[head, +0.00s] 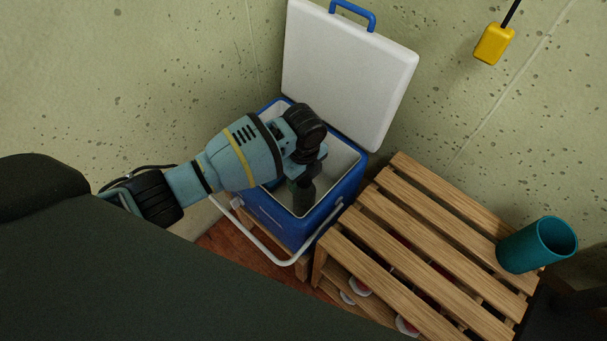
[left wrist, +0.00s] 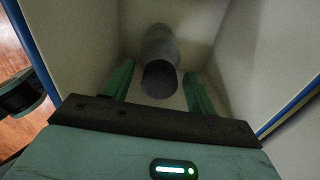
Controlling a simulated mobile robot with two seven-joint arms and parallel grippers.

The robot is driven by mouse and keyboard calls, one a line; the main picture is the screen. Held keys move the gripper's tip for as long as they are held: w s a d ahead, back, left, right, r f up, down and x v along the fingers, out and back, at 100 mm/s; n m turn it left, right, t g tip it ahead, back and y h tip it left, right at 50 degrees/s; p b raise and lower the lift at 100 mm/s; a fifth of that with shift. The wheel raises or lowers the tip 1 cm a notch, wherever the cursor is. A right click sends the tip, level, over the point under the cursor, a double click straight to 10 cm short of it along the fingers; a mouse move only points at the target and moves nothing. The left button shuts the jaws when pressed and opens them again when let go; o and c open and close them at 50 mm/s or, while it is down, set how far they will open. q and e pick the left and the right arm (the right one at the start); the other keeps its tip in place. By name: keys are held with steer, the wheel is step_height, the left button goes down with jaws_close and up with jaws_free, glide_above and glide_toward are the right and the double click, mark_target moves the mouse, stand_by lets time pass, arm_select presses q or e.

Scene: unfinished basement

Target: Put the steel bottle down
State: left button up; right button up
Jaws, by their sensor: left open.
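The steel bottle (left wrist: 160,72) is a grey cylinder inside the cooler in the left wrist view, with its darker round end facing the camera. My left gripper (head: 302,190) reaches down into the open cooler (head: 335,205). In the left wrist view its two green fingers (left wrist: 159,85) are apart, one on each side of the bottle, with visible gaps between them and it. In the head view my gripper and arm hide most of the cooler's inside, and I cannot make out the bottle there. My right gripper is in neither view.
The cooler's white lid (head: 345,75) stands open against the concrete wall. A slatted wooden rack (head: 410,235) stands right of the cooler, with a teal cup (head: 525,248) on it. A yellow box (head: 494,43) hangs on the wall. The cooler's white handle (head: 268,250) hangs in front.

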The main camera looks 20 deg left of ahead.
arm_select(q)
step_height(320, 180, up, 12)
steer(key=p, duration=0.3)
steer(key=shift+r, duration=0.2)
stand_by(0.6)
steer(key=shift+c, duration=0.4)
stand_by(0.4)
